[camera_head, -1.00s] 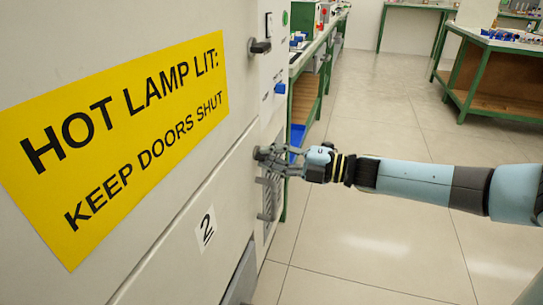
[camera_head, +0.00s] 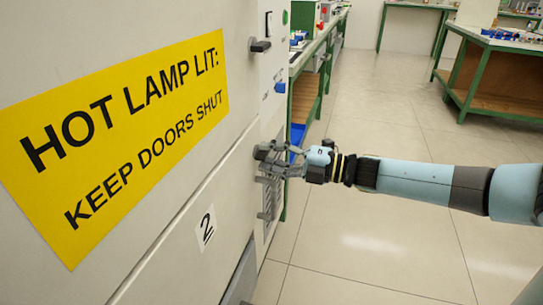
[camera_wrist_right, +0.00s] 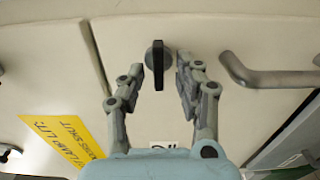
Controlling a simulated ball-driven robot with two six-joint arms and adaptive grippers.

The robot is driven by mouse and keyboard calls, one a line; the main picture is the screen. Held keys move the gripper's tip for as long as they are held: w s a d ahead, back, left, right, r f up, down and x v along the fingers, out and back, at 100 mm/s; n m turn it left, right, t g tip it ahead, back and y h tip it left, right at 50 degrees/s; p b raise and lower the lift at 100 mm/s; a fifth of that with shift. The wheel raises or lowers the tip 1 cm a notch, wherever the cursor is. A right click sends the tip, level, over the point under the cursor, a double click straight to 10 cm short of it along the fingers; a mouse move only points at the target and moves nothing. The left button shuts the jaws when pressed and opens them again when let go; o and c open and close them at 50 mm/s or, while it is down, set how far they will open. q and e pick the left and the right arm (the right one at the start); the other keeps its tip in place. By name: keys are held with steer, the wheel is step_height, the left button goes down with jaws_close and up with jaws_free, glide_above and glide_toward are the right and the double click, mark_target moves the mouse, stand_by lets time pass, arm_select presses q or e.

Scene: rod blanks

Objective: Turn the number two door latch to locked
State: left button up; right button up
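The number two door (camera_head: 180,262) is a pale panel with a white "2" label (camera_head: 206,228), low in the head view. Its latch, a black bar knob on a round base (camera_wrist_right: 158,65), shows in the right wrist view with the bar upright in the picture. My right gripper (camera_head: 265,160) is at the door's upper edge in the head view and hides the latch there. In the right wrist view my right gripper (camera_wrist_right: 160,64) is open, a finger on each side of the knob, with gaps visible. My left gripper is not in view.
A yellow "HOT LAMP LIT" sign (camera_head: 120,130) is on the upper door, with another dark latch (camera_head: 260,46). A grey bar handle (camera_wrist_right: 270,78) is close to the right finger. A green-framed bench (camera_head: 308,90) stands beyond.

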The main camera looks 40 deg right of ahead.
steer(key=v, duration=1.2)
steer(key=shift+w+r, duration=0.1)
steer(key=s+a+f+m+g+h+p, duration=0.1)
steer(key=s+a+f+m+g+h, duration=0.25)
steer(key=f, duration=0.55)
steer(key=s+f+m+h+p, duration=0.1)
steer(key=s+f+m+h, duration=0.25)
steer(key=f+m, duration=0.35)
steer(key=s+a+f+m+g+h+p, duration=0.15)
steer(key=s+f+m, duration=0.3)
steer(key=f, duration=0.55)
steer(key=s+a+f+m+g, duration=0.2)
steer(key=s+a+f+g, duration=0.1)
steer(key=s, duration=0.5)
steer(key=s+a+f+m+g, duration=0.3)
steer(key=s+f+g, duration=0.1)
steer(key=s, duration=0.4)
steer(key=s+a+f+m+g, duration=0.3)
steer(key=s+f, duration=0.3)
steer(key=s, duration=0.3)
steer(key=shift+a+g+h+b, duration=0.3)
steer(key=shift+h, duration=0.05)
